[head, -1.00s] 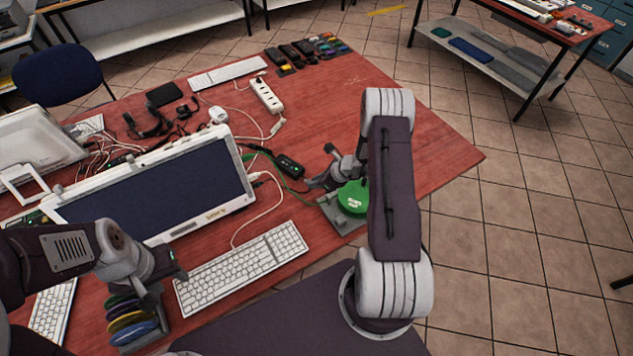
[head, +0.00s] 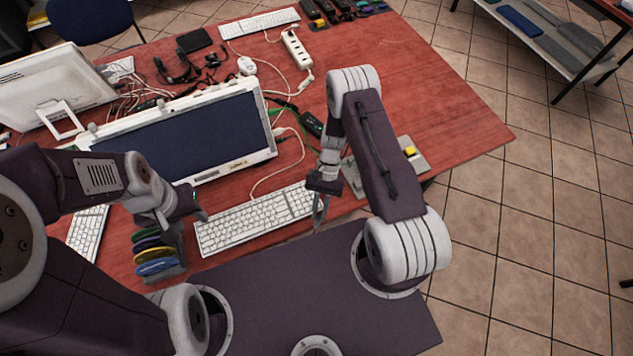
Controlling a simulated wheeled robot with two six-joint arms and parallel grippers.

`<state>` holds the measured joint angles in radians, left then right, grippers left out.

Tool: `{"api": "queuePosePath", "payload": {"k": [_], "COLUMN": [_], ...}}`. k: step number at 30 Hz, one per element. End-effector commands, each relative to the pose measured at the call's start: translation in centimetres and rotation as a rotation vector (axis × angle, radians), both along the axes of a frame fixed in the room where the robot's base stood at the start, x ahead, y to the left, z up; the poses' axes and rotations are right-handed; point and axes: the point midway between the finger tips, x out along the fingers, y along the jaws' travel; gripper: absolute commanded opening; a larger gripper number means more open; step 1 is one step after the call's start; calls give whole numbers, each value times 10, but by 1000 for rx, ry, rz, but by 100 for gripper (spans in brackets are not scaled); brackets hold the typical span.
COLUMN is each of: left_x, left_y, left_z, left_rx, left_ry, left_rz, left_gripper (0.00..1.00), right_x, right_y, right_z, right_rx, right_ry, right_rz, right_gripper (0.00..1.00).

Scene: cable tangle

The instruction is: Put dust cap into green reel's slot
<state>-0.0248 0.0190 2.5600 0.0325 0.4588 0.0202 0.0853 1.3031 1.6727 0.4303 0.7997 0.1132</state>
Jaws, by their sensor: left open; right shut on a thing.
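My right gripper (head: 320,205) points down past the right end of the front keyboard. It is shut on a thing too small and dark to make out. No dust cap can be clearly recognised. The round green reel seen earlier on a grey plate is not visible now; my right arm covers that place. Parts of grey plate show on the left and on the right (head: 421,162) of that arm, with a small yellow piece (head: 409,151) on the right part.
The rack holds several discs, including green, yellow and blue (head: 157,267) ones. A white keyboard (head: 255,222) lies between the grippers. A monitor (head: 190,135) stands behind it. A power strip (head: 297,48) and loose cables lie further back.

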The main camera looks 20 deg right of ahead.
Motion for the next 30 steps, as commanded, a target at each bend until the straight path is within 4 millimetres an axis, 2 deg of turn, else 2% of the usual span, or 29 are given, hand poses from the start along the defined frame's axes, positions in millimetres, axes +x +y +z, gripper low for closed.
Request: {"api": "queuePosePath", "payload": {"k": [3, 8, 13, 18, 21, 24, 30], "left_x": [0, 0, 0, 0, 0, 0, 0], "left_y": [0, 0, 0, 0, 0, 0, 0], "left_z": [5, 9, 13, 17, 18, 19, 19], "left_rx": [0, 0, 0, 0, 0, 0, 0], "left_ry": [0, 0, 0, 0, 0, 0, 0], "left_rz": [0, 0, 0, 0, 0, 0, 0], "left_gripper": [41, 41, 41, 41, 41, 41, 41], "right_x": [-22, -30, -11, 21, 36, 46, 52], "right_y": [-12, -37, -55, -53, -47, -41, -38], "right_z": [-1, -3, -4, -6, -7, -8, -9], "right_rx": [0, 1, 2, 4, 3, 3, 2], "right_ry": [1, 0, 1, 0, -1, -1, -2], "right_rz": [370, 904, 1442, 1894, 2082, 2198, 2255], "right_gripper": [0, 0, 0, 0, 0, 0, 0]}}
